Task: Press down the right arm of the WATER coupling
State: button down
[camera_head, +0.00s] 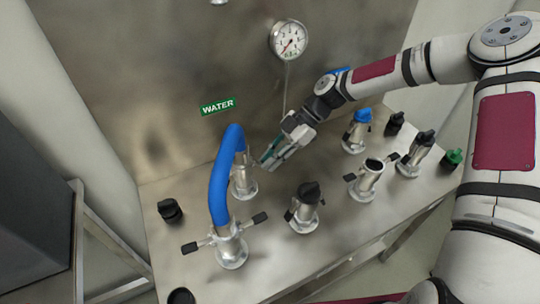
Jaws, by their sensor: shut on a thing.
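The green WATER sign (217,106) is on the back panel. Below it, the metal WATER coupling (243,184) stands on the bench, with one end of the thick blue hose (219,185) at its top. My gripper (268,162) is just right of this coupling, reaching down from the upper right, its fingers closed at the coupling's right arm. The fingers hide that arm, so its angle is unclear. The hose's other end sits on a front coupling (231,248), whose two dark-tipped arms stick out to the left and right.
A black-capped fitting (305,208) stands right of the hose. An open fitting (370,180), a blue-capped one (357,131) and another black-capped one (415,155) stand farther right. A gauge (288,40) hangs above. A black cap (169,210) lies at the left.

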jog(key=f+y+b, duration=0.1)
jog(key=f+g+y+b, duration=0.1)
jog(key=y+b, duration=0.1)
jog(key=shift+a, duration=0.3)
jog(key=shift+s+a+f+g+y+b, duration=0.15)
jog(key=shift+g+y+b, duration=0.1)
jog(key=shift+y+b, duration=0.35)
jog(key=shift+s+a+f+g+y+b, duration=0.15)
jog(key=shift+g+y+b, duration=0.1)
jog(key=shift+y+b, duration=0.3)
jog(key=shift+r, duration=0.1)
jog(key=c, duration=1.5)
grip_release()
notch_tip(320, 180, up, 10)
